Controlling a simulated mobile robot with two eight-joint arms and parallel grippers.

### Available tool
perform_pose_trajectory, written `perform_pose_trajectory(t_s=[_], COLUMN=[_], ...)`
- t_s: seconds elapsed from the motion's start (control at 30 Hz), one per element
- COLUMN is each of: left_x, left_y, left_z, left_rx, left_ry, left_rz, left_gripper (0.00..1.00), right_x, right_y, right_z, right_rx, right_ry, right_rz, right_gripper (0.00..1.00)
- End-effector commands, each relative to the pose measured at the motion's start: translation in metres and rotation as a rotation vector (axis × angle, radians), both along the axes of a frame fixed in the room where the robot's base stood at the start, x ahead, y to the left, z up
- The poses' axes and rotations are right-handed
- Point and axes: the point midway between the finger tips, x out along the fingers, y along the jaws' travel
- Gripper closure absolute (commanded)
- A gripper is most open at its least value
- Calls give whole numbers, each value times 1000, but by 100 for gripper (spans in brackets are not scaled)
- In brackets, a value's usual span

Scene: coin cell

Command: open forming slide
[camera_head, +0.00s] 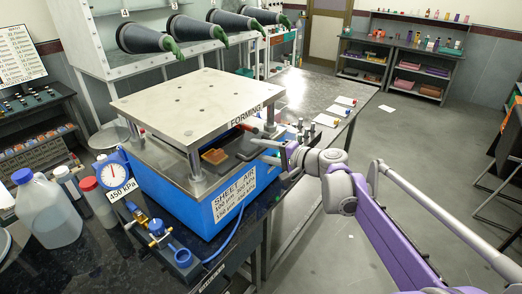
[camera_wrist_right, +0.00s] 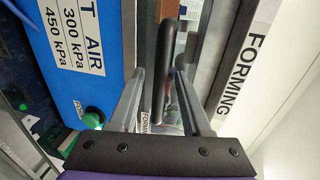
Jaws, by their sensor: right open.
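The forming press (camera_head: 200,170) has a blue body and a thick metal top plate on posts, with a FORMING label on the plate's edge. In its gap an orange-brown block (camera_head: 213,156) lies on a dark surface. My right gripper (camera_head: 260,151) is at the press's right side, below the label. In the right wrist view a black bar handle (camera_wrist_right: 166,55) stands between the open fingers of my right gripper (camera_wrist_right: 160,78). I cannot tell whether either finger touches it. The slide itself is mostly hidden under the top plate. My left gripper is not in view.
A gauge (camera_head: 113,171) marked 450 kPa, brass fittings (camera_head: 157,232) and a blue hose stand in front of the press. A jug (camera_head: 48,210) and bottles are at left. A green button (camera_wrist_right: 92,119) is on the blue body. White cards (camera_head: 327,120) lie on the counter behind my arm.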

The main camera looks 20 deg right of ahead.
Motion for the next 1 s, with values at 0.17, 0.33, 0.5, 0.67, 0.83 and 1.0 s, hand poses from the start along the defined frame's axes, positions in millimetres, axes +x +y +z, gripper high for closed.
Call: perform_pose_trajectory(t_s=[0.17, 0.33, 0.5, 0.67, 0.83, 1.0], left_x=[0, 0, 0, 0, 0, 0], left_y=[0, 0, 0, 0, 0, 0], left_z=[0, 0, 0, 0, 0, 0], left_rx=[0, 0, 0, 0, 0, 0], left_ry=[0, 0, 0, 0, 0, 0], left_rz=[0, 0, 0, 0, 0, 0], left_gripper=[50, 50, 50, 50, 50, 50], right_x=[0, 0, 0, 0, 0, 0], right_y=[0, 0, 0, 0, 0, 0], right_z=[0, 0, 0, 0, 0, 0], right_rx=[0, 0, 0, 0, 0, 0], right_ry=[0, 0, 0, 0, 0, 0], right_rz=[0, 0, 0, 0, 0, 0], right_gripper=[57, 88, 100, 100, 100, 100])
